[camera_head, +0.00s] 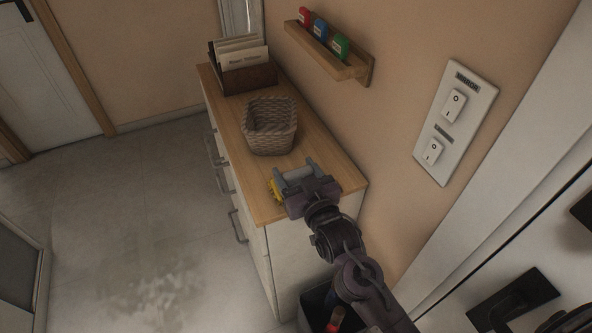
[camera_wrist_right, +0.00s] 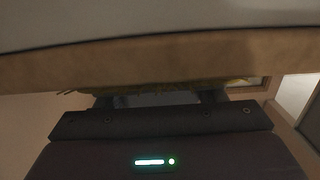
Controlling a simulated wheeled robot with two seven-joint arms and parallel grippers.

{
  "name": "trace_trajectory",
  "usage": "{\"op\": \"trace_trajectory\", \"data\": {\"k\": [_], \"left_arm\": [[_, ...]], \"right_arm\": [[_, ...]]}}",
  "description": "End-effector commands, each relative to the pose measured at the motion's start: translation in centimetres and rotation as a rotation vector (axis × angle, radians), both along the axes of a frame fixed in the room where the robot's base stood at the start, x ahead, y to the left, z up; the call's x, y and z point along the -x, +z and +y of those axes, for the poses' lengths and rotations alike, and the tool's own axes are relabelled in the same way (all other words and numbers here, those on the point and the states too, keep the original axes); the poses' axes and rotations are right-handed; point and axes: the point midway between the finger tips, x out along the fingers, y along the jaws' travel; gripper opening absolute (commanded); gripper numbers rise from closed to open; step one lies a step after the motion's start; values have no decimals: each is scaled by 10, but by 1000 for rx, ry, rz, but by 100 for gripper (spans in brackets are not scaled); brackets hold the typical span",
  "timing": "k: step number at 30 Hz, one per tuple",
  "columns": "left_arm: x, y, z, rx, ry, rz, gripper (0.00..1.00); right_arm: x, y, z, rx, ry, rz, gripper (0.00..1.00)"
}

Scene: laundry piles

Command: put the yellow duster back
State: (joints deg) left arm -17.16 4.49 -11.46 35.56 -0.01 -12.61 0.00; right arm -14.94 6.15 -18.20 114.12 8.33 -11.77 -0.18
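The yellow duster (camera_head: 275,189) shows as a small yellow patch beside my right gripper, at the near left edge of the wooden cabinet top; most of it is hidden by the gripper. My right gripper (camera_head: 296,171) is over the near end of the cabinet top, its two fingers spread apart. In the right wrist view a thin, fringed yellowish strip of the duster (camera_wrist_right: 165,87) lies across the tips of the parted fingers (camera_wrist_right: 160,98). I cannot tell whether it touches them. My left gripper is not in view.
A woven basket (camera_head: 270,127) stands mid-cabinet (camera_head: 318,150), with a file box (camera_head: 245,75) behind it. A wall shelf (camera_head: 325,52) holds red, blue and green items. A switch plate (camera_head: 455,122) is on the wall. A dark bin (camera_head: 316,303) stands below, near my arm. The floor at left is clear.

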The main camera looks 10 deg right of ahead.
Motion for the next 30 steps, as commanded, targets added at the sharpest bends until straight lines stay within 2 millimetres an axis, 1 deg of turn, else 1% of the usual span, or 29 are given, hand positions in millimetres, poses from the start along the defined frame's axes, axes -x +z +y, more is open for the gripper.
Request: {"op": "trace_trajectory", "data": {"k": [1, 5, 12, 15, 17, 20, 27, 30], "left_arm": [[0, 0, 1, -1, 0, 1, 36], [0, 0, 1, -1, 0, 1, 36], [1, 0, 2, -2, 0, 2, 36], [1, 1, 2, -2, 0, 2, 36], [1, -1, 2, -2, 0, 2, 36], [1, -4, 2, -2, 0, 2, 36], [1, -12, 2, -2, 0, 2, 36], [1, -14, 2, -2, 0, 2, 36]], "right_arm": [[0, 0, 0, 0, 0, 1, 68], [0, 0, 0, 0, 0, 1, 85], [0, 0, 0, 0, 0, 1, 85], [0, 4, 0, 0, 0, 0, 85], [6, 1, -1, 0, 0, 2, 85], [21, 1, -4, 1, 1, 3, 85], [72, 3, -13, 1, 1, 6, 85], [89, 6, -16, 0, 2, 5, 85]]}}
